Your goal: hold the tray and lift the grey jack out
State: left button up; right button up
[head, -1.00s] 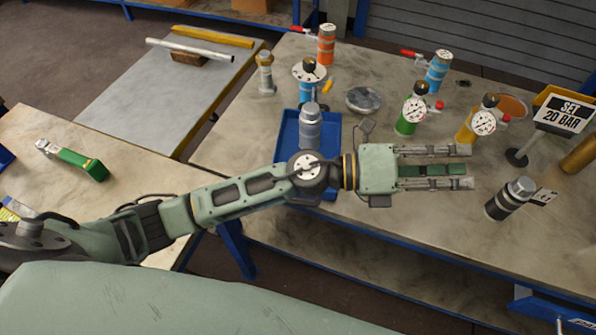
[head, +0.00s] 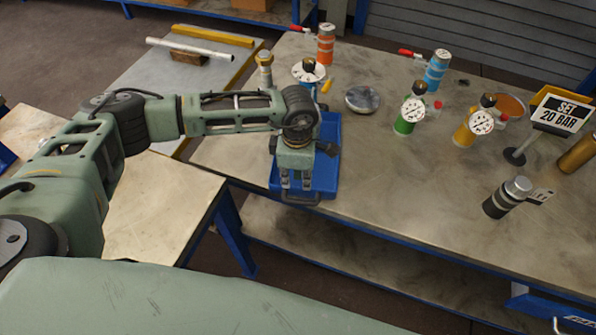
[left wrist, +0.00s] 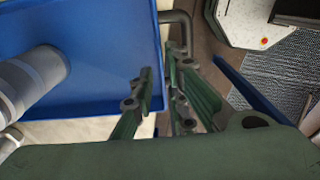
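The blue tray (head: 328,168) stands at the front left of the main table, with a bar handle (head: 300,201) at its near edge. My left gripper (head: 296,186) points down over that edge; in the left wrist view its fingers (left wrist: 160,75) are apart beside the tray wall and the dark handle (left wrist: 180,28). I cannot tell whether they touch the handle. The grey jack (left wrist: 32,82) is a ringed cylinder inside the tray in the left wrist view; my arm hides it in the head view. My right gripper is not in view.
A black-and-grey cylinder (head: 507,197) stands at the front right. Gauge jacks in green (head: 409,117) and yellow (head: 468,130) stand behind it. A round metal dish (head: 362,99) lies right of the tray. The table's front middle is clear.

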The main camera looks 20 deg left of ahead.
aim_at(298, 188)
pick_arm(q)
notch_tip(298, 188, down, 6)
jog(key=shift+p, duration=0.6)
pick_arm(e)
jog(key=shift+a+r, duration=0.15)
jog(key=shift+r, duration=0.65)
pick_arm(q)
grip_shut()
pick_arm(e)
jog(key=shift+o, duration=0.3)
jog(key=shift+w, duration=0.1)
